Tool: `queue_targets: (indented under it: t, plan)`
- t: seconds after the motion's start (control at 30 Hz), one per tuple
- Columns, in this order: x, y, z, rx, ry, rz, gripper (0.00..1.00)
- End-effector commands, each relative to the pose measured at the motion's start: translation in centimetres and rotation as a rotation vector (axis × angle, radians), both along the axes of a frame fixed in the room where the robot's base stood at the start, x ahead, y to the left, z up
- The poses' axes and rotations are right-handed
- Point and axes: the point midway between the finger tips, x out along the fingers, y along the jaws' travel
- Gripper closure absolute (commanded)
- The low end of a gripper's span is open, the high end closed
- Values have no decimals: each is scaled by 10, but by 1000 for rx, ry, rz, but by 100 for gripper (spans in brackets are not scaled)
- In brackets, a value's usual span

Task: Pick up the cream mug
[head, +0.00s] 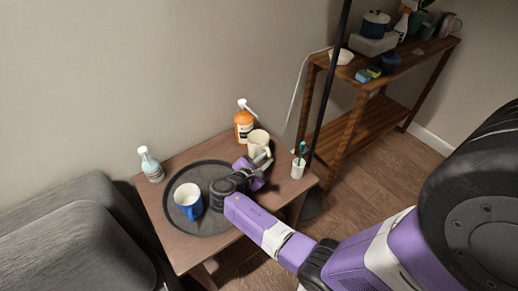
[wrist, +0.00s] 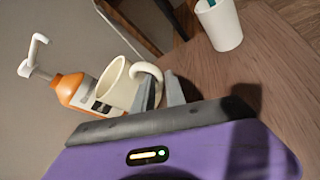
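The cream mug (head: 257,141) is near the back right of the small wooden table, beside the orange pump bottle. It looks upright in the head view. In the wrist view the mug (wrist: 117,84) shows its open rim, with its handle toward my gripper. My gripper (wrist: 161,90) has its two grey fingers close together, one on each side of the handle, and looks shut on it. In the head view my gripper (head: 264,161) reaches in from the front. The fingers hide the lower part of the handle. Whether the mug's base touches the table is hidden.
An orange pump bottle (head: 243,121) stands just behind the mug. A white cup with a brush (head: 298,168) is to its right. A dark round tray (head: 206,226) holds a blue-and-white mug (head: 188,201). A clear bottle (head: 151,166) stands at the left corner. A black pole rises at the right.

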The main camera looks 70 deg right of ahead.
Motion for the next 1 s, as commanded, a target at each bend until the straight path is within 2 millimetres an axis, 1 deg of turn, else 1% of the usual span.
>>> queue_targets:
  t: [0.23, 0.27, 0.3, 0.33, 1.0]
  plan:
    - [0, -3, -1, 0, -1, 1, 84]
    - [0, -3, -1, 0, -1, 1, 86]
    - [0, -3, -1, 0, -1, 1, 94]
    - [0, -3, -1, 0, -1, 1, 100]
    - [0, -3, 1, -1, -2, 1, 100]
